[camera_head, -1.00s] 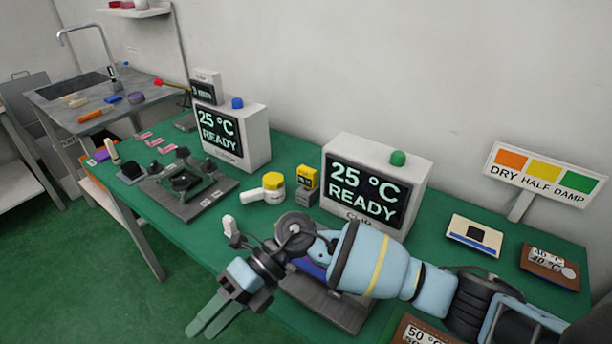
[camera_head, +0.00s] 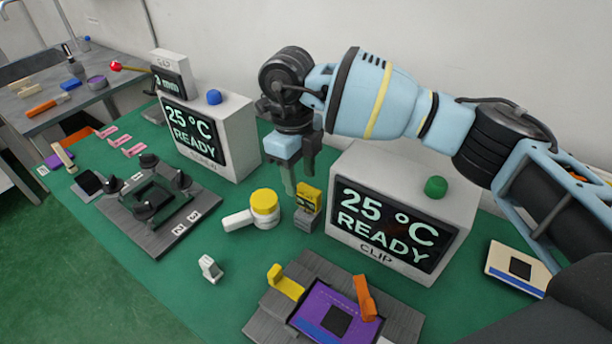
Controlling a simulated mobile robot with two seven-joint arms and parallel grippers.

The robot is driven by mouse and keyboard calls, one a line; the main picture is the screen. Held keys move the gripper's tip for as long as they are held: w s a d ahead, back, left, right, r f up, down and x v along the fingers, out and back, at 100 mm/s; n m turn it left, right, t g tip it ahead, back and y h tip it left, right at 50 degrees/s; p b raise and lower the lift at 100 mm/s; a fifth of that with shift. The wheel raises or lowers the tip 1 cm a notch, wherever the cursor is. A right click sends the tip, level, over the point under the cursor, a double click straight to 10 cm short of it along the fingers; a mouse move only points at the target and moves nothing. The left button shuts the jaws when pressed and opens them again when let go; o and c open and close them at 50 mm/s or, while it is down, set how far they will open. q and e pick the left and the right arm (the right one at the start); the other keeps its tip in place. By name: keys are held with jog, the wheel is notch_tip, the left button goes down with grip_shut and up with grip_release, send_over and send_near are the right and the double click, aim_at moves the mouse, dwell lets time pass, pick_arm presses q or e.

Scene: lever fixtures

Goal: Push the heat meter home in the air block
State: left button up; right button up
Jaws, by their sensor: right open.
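A small yellow meter with a dark display (camera_head: 309,197), which I take for the heat meter, stands upright in a small grey block (camera_head: 305,221), which I take for the air block. They are on the green table, left of the CLIP display box. How deep the meter sits is too small to tell. My right gripper (camera_head: 298,178) points down with its fingers apart and empty. In the picture its fingertips are just above and left of the meter; I cannot tell whether they touch it. My left gripper is not in view.
The CLIP display box (camera_head: 400,215) stands close on the right. A yellow-lidded white item (camera_head: 264,206) lies close on the left. In front is a clip fixture (camera_head: 264,317) with a purple card (camera_head: 325,310). A dark screw fixture (camera_head: 150,235) is farther left.

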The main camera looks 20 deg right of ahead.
aim_at(308, 189)
jog(key=shift+w+d+r, duration=0.3)
jog(key=shift+w+d, duration=0.05)
jog(key=shift+w, duration=0.15)
jog(key=shift+s, duration=0.1)
jog(key=shift+s+f, duration=0.1)
jog(key=shift+f, duration=0.05)
jog(key=shift+d+f, duration=0.1)
jog(key=shift+f, duration=1)
jog(key=shift+s+d+f+p, duration=0.1)
jog(key=shift+s+d+f, duration=0.05)
jog(key=shift+f, duration=0.7)
jog(key=shift+s+d+f+p, duration=0.15)
jog(key=shift+s+f, duration=0.05)
jog(key=shift+f, duration=0.65)
jog(key=shift+s+d+f+p, duration=0.1)
jog(key=shift+s+d+f, duration=0.05)
jog(key=shift+f, duration=0.7)
jog(key=shift+c, duration=0.3)
grip_shut()
